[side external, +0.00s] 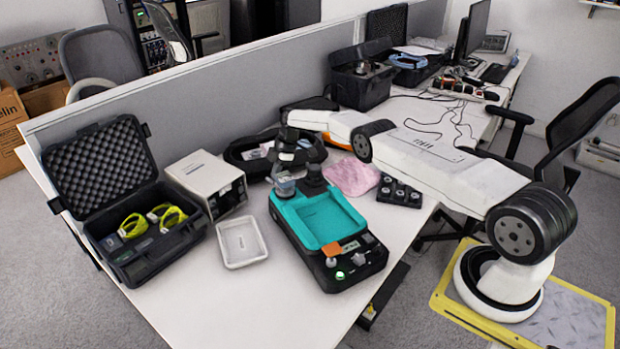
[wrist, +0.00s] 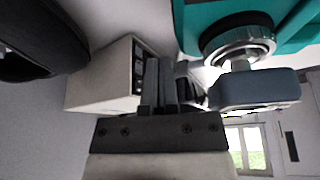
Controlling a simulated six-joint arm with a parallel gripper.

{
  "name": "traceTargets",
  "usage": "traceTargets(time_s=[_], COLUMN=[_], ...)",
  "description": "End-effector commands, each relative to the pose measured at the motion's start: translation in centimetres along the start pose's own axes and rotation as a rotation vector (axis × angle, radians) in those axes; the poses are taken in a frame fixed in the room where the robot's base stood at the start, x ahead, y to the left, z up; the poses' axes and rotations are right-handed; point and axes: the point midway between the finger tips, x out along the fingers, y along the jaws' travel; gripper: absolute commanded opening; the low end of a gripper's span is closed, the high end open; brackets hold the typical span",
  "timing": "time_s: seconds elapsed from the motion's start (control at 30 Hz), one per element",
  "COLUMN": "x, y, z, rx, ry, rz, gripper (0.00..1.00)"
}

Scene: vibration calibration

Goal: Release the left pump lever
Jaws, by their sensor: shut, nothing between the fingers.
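The teal-and-black calibration device (side external: 318,222) sits on the white table, with dark fittings at its back edge. In the wrist view its teal body (wrist: 240,14) fills the top right. A blue-grey lever or knob (wrist: 258,90) sits on a metal post and ring there; I take it to be the left pump lever. My gripper (wrist: 167,68) is shut and empty, just left of this lever; I cannot tell whether they touch. In the side view my gripper (side external: 284,172) is above the device's back left corner, and its fingertips are hard to make out.
A white box instrument (side external: 205,180) stands left of the device and also shows in the wrist view (wrist: 100,78). A white tray (side external: 242,243), an open black case (side external: 150,260), a pink cloth (side external: 352,177) and a black block (side external: 400,192) lie around it. The front table is clear.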

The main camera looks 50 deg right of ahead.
Motion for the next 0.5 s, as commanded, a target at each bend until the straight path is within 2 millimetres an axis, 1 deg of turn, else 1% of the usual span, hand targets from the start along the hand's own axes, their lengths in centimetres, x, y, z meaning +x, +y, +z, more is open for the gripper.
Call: traceTargets(time_s=[0.2, 0.5], x=[0.16, 0.25], y=[-0.3, -0.5], z=[-0.29, -0.74], rx=[-0.069, -0.094], ry=[-0.001, -0.002], rz=[-0.028, -0.038], gripper=[0.0, 0.0])
